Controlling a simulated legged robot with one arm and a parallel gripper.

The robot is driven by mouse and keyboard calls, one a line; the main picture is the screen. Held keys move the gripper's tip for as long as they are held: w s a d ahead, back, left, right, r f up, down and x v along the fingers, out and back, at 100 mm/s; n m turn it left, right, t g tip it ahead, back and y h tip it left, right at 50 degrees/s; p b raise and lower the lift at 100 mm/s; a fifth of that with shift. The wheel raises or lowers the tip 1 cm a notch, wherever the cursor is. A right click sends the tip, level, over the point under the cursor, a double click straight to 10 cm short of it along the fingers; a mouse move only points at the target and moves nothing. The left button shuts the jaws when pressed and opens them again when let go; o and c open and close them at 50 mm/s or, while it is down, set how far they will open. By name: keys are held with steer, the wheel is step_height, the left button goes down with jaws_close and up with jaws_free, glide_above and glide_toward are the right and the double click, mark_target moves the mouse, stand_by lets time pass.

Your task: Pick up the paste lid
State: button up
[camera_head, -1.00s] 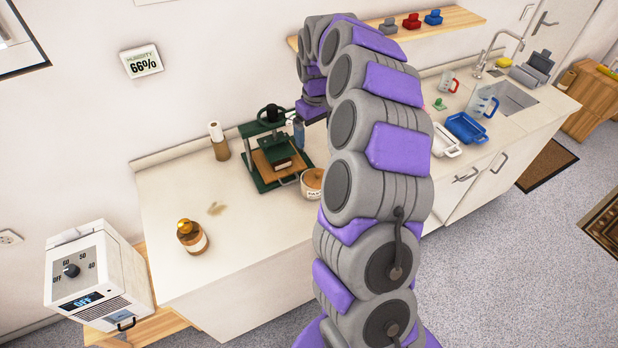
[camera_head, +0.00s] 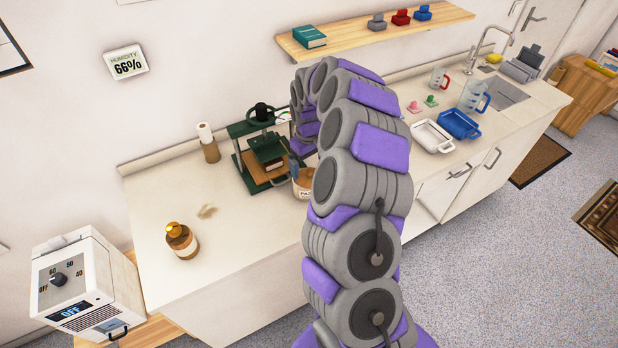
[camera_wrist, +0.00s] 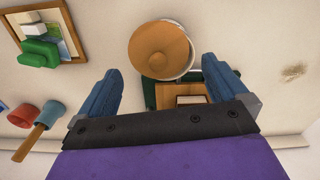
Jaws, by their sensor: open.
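The paste lid (camera_wrist: 160,50) is a round, wooden-brown disc with a small raised knob. It sits on a pale jar whose rim shows at its right in the wrist view. In the head view the paste jar (camera_head: 303,189) stands on the counter just right of the green press, partly hidden by my arm. My gripper (camera_wrist: 161,66) is open and empty, its two blue fingers spread to either side of the lid's near part in the wrist view. I cannot tell how far above the lid the fingertips are.
The green press (camera_head: 262,150) stands close beside the jar. A brown bottle (camera_head: 182,240) and a roll-topped cylinder (camera_head: 208,143) are to the left. White (camera_head: 432,137) and blue (camera_head: 459,124) trays lie to the right. The front-left counter is mostly clear.

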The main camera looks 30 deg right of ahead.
mark_target(309, 170)
step_height(309, 170, down, 4)
steer(key=shift+d+r+b, duration=0.1)
steer(key=shift+d+b, duration=0.05)
steer(key=shift+b, duration=0.2)
steer(key=shift+c, duration=0.2)
steer(key=c, duration=0.8)
